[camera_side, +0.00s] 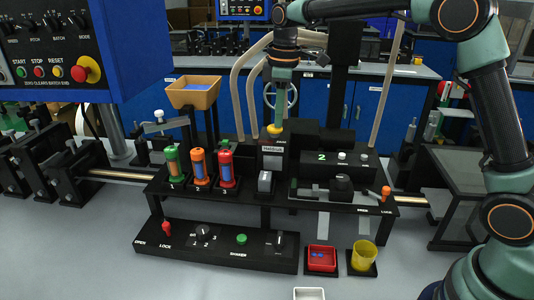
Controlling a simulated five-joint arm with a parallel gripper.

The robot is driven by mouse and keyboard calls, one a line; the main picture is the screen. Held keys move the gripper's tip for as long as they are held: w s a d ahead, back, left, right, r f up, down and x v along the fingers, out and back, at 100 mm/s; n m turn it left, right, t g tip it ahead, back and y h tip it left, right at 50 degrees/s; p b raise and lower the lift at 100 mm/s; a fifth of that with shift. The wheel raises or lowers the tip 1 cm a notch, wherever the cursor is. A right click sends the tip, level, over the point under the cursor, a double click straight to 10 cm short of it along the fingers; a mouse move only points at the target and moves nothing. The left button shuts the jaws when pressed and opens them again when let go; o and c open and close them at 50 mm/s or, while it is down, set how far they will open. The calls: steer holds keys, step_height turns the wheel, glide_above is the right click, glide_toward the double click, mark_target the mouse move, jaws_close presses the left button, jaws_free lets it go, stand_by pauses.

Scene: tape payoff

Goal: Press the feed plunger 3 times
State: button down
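My gripper (274,120) points straight down at the middle of the black machine. A yellow knob (275,129), which looks like the feed plunger, is directly under the fingertips, above a black block with a pale label (271,148). The fingertips are at or very near the knob's top; I cannot tell whether they touch. The fingers are small and dark here, so I cannot tell whether they are open or shut. How far down the knob is cannot be judged.
Green (171,160), orange (199,167) and red (224,164) cylinders stand left of the block. An orange hopper (194,92) rises behind them. A red tray (321,259) and yellow cup (364,255) sit in front.

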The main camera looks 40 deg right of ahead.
steer(key=shift+s+d+r, duration=0.25)
steer(key=shift+s+d, duration=0.25)
steer(key=shift+d, duration=0.05)
steer(key=shift+s+d+r, duration=0.25)
steer(key=shift+s+d, duration=0.25)
steer(key=shift+d, duration=0.05)
step_height(320, 180, up, 12)
steer(key=shift+s, duration=0.45)
stand_by(2.4)
